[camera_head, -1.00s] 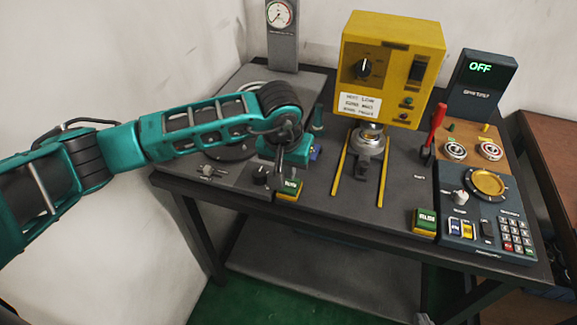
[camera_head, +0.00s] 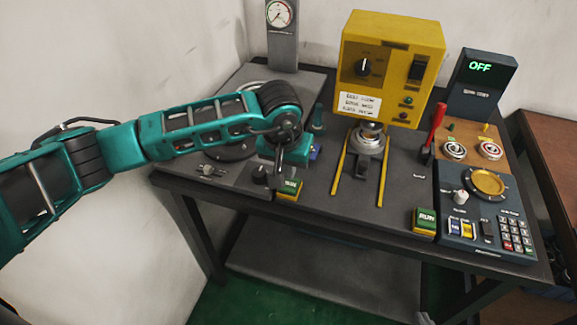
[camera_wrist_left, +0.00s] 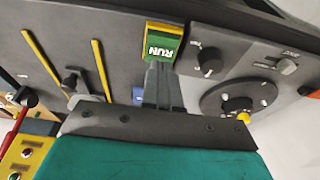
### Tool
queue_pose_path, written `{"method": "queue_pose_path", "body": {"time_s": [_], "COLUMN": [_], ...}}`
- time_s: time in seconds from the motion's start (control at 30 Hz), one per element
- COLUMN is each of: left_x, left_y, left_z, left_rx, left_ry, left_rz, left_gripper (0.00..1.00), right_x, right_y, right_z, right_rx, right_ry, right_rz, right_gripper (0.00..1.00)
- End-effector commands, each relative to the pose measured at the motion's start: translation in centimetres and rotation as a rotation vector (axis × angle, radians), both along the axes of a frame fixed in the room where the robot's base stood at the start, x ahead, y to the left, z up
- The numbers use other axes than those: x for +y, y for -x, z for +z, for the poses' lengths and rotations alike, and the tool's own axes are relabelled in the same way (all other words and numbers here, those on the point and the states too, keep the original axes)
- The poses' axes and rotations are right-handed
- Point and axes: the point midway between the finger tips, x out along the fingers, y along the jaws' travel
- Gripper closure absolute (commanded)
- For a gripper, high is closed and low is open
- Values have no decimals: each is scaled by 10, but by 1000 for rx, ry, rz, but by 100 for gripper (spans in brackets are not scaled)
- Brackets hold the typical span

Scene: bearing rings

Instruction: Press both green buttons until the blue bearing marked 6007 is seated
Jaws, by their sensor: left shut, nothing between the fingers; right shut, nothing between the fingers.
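The left green RUN button (camera_head: 290,187) sits in a yellow housing at the table's front edge; it also shows in the left wrist view (camera_wrist_left: 162,42). The right green RUN button (camera_head: 425,219) is further right along that edge. My left gripper (camera_wrist_left: 160,72) is shut and empty, its tips close to the left button; contact cannot be told. Silver round parts (camera_head: 369,138) stand under the yellow press (camera_head: 392,68). No blue bearing marked 6007 can be made out there. A small blue item (camera_head: 315,152) shows beside my left gripper, partly hidden. My right gripper is not in view.
Two yellow rails (camera_head: 340,175) run forward from the press. A red lever (camera_head: 434,128) stands right of it. A dark panel (camera_head: 481,225) with a keypad and gold dish is at the right. A display (camera_head: 482,80) reads OFF. A gauge (camera_head: 280,14) stands at the back left.

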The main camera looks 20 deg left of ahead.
Motion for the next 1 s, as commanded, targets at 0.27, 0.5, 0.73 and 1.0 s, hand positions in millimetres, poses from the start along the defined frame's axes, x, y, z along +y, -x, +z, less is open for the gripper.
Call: {"method": "queue_pose_path", "body": {"time_s": [0.27, 0.5, 0.73, 1.0], "left_x": [0, 0, 0, 0], "left_y": [0, 0, 0, 0], "left_z": [0, -1, -8, -16], "left_rx": [0, 0, 0, 0], "left_ry": [0, 0, 0, 0], "left_rz": [0, 0, 0, 1], "left_gripper": [100, 100, 100, 100], "right_x": [0, 0, 0, 0], "right_y": [0, 0, 0, 0], "right_z": [0, -1, -7, -15], "right_rx": [-1, -1, -1, -1], "right_ry": [0, 0, 0, 0], "right_rz": [0, 0, 0, 0], "right_gripper": [100, 100, 100, 100]}}
